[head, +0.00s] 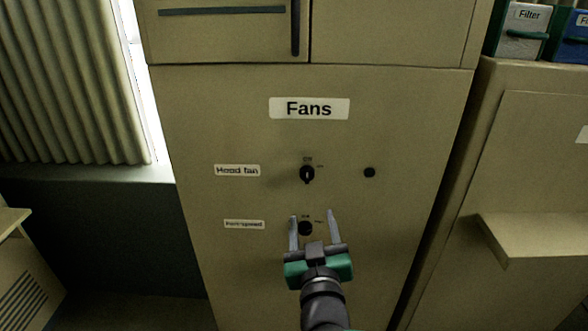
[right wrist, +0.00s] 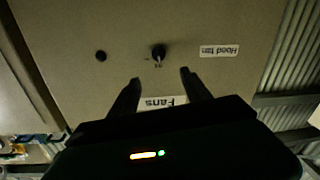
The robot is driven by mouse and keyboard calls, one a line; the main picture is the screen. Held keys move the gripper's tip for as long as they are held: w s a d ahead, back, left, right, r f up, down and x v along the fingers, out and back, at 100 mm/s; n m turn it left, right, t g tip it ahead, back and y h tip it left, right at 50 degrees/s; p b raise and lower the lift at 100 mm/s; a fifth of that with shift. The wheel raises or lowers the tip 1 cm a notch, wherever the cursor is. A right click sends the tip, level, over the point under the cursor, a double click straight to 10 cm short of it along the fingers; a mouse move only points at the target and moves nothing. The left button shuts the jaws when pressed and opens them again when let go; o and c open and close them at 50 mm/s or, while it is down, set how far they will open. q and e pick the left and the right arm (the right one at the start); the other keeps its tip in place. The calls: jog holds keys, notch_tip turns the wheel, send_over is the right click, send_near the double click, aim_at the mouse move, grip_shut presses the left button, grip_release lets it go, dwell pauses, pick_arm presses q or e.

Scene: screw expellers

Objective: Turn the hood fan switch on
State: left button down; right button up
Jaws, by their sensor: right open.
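The hood fan switch (head: 307,174) is a small black rotary knob on the beige cabinet panel, right of the "Hood fan" label (head: 237,170). It also shows in the right wrist view (right wrist: 158,53), which is upside down, with its label (right wrist: 219,51) beside it. My right gripper (head: 312,214) is open and empty in front of the panel. In the head view its fingertips appear below the hood fan switch, on either side of a lower black knob (head: 305,228). In the right wrist view the fingertips (right wrist: 161,78) appear apart from the hood fan switch. My left gripper is not in view.
A "Fans" sign (head: 309,108) is above the switch, and a small black button (head: 370,172) is to its right. A fan speed label (head: 244,225) sits beside the lower knob. A beige ledge (head: 535,240) juts out at right. The panel around the switch is flat.

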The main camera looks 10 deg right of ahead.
jog(key=p+x, duration=0.1)
jog(key=x, duration=0.1)
send_near(307, 178)
jog(key=p+x, duration=0.3)
jog(key=x, duration=0.5)
jog(key=shift+w+r, duration=0.1)
jog(key=shift+w, duration=0.25)
jog(key=shift+w+d, duration=0.1)
jog(key=shift+w, duration=0.25)
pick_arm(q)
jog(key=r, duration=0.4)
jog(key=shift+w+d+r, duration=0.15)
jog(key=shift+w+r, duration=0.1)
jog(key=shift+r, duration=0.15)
pick_arm(e)
jog(key=shift+d, duration=0.1)
jog(key=shift+s, duration=0.1)
jog(key=shift+c, duration=1.1)
grip_shut()
